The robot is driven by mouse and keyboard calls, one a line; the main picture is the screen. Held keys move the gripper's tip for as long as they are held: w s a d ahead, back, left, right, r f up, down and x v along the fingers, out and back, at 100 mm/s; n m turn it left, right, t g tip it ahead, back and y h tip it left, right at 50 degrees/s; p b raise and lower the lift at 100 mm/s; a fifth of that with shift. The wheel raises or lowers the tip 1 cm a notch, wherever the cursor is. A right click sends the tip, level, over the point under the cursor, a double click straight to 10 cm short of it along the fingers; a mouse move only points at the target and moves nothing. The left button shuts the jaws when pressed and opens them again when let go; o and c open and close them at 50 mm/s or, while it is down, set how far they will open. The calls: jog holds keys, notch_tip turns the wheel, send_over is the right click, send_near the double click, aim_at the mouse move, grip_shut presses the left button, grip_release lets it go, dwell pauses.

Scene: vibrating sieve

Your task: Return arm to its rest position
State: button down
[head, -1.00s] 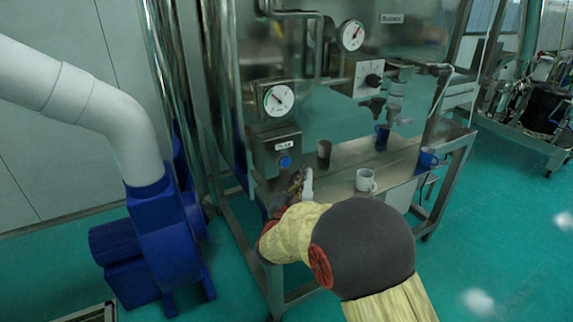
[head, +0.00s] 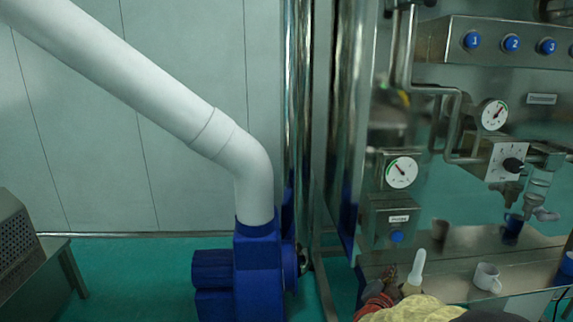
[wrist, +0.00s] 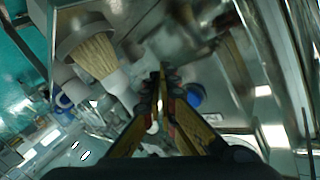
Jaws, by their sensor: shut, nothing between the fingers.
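My gripper (wrist: 160,75) is shut and empty in the wrist view, its two dark-and-yellow fingers meeting at the tips. In the head view only part of my arm shows at the bottom edge, in front of the steel bench (head: 465,262). A brush-like item with a white handle (head: 417,266) stands beside it; tan bristles (wrist: 97,55) show in the wrist view, apart from the fingers. A blue round part (wrist: 193,95) lies just right of the fingertips there.
A white mug (head: 487,277), a dark cup (head: 440,229) and a blue cup (head: 513,226) stand on the bench. Gauges (head: 401,172), a dial box (head: 508,161) and pipes rise behind. A blue blower (head: 256,272) stands left. Green floor (head: 130,275) is open farther left.

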jog(key=s+a+f+n+g+y, duration=0.3)
jog(key=a+f+n+y, duration=0.3)
jog(key=a, duration=0.3)
jog(key=s+a+n+g+y, duration=0.2)
jog(key=s+a+g+y, duration=0.15)
jog(key=s+a, duration=0.5)
jog(key=s+d+r+n+g, duration=0.15)
jog(key=s+r, duration=0.35)
jog(key=s, duration=0.8)
jog(key=s+d+r+n+g, duration=0.1)
jog(key=s+r+n+g, duration=0.3)
jog(key=s, duration=0.9)
notch_tip(320, 180, up, 6)
jog(key=t, duration=0.3)
jog(key=shift+s+a+t, duration=0.2)
jog(key=shift+s+t, duration=0.05)
jog(key=shift+t, duration=0.15)
jog(key=shift+r+m+h, duration=0.1)
jog(key=shift+m+h, duration=0.15)
